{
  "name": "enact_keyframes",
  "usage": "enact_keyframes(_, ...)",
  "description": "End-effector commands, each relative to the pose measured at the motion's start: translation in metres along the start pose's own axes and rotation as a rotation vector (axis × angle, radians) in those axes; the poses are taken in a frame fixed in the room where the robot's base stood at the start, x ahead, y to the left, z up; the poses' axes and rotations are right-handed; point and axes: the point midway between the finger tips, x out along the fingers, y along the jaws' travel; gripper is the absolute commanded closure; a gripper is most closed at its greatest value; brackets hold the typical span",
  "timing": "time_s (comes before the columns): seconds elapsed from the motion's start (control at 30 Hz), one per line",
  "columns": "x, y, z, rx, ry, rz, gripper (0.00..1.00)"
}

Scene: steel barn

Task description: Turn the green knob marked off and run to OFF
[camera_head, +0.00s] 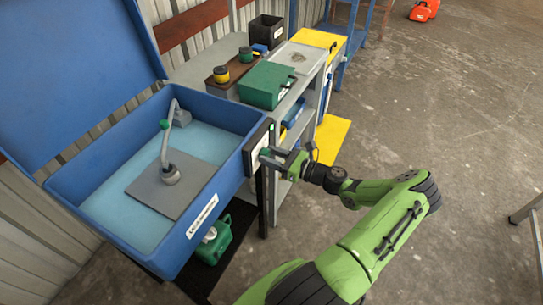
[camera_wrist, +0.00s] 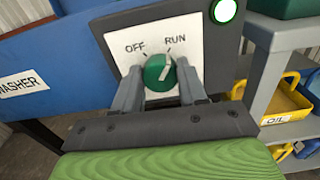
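The green knob (camera_wrist: 159,72) sits on a white plate (camera_wrist: 118,42) marked OFF at the upper left and RUN at the upper right. Its pale pointer line leans up and right, toward RUN. A round green lamp (camera_wrist: 225,11) above the plate is lit. My gripper (camera_wrist: 160,78) is at the panel, one finger on each side of the knob. The fingers are very close to the knob's sides; whether they press on it is not clear. In the head view my gripper (camera_head: 268,158) reaches the panel on the washer's right end and largely covers the knob.
The blue parts washer (camera_head: 232,118) has its lid raised. A grey shelf bench (camera_head: 313,75) stands close beyond the panel, with a green case (camera_head: 266,86) on top. A green can (camera_head: 214,242) stands below the washer. The floor to the right is mostly clear.

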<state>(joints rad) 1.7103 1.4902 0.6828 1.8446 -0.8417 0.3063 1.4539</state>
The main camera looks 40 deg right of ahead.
Motion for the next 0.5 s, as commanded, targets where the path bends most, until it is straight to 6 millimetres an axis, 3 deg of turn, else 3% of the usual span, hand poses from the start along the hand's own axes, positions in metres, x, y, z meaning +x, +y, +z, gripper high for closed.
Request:
enact_keyframes(0.03,-0.0002,-0.0001,0.0,0.0,0.0,0.0,0.79)
enact_keyframes(0.1,-0.0002,-0.0001,0.0,0.0,0.0,0.0,0.89)
enact_keyframes(0.5,-0.0004,0.0003,-0.0005,-0.083,0.002,0.0,0.89)
